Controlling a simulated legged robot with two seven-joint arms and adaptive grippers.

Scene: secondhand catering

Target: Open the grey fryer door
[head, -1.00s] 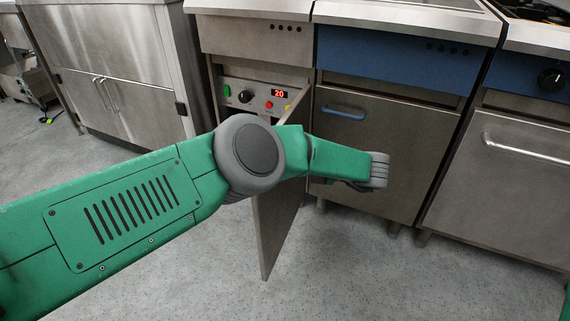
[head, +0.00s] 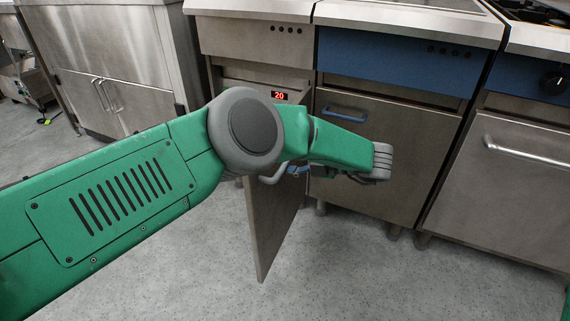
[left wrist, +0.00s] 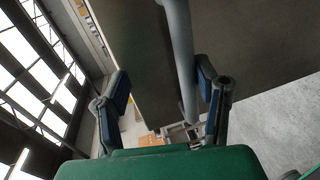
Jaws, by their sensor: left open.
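The grey fryer door (head: 268,225) stands swung out from the fryer cabinet at the left of the fryer row, seen at a steep angle in the head view. Its grey bar handle (head: 273,175) shows just below my arm. My left gripper (head: 297,169) is mostly hidden behind my forearm, with blue finger parts showing beside the handle. In the left wrist view my gripper (left wrist: 162,70) is open. The handle bar (left wrist: 180,60) runs between its fingers, closer to the right finger, against the door panel (left wrist: 135,45). Contact cannot be told. My right gripper is out of view.
A blue-topped unit with a closed door (head: 375,125) and blue handle (head: 343,113) stands right of the open door. A steel cabinet (head: 110,65) stands at left. The floor (head: 350,270) in front is clear.

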